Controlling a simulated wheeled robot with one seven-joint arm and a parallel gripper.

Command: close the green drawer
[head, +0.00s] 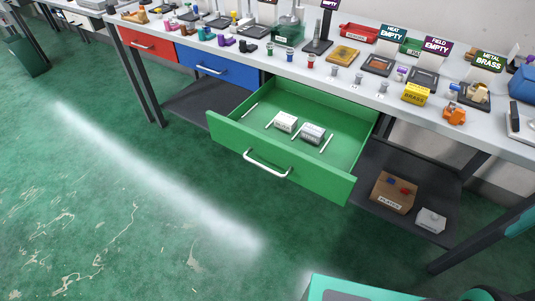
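The green drawer (240,140) is pulled well out from under the workbench in the head view. Its front panel has a white bar handle (267,165). Two small white-and-grey labelled items, the left one (286,122) and the right one (312,134), lie inside it, with thin white dividers beside them. My gripper is not in view.
A closed red drawer (142,45) and a closed blue drawer (215,70) are to the left. The workbench top (300,72) carries many small parts, trays and signs. A cardboard box (393,193) stands on the lower shelf. Green floor in front is clear.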

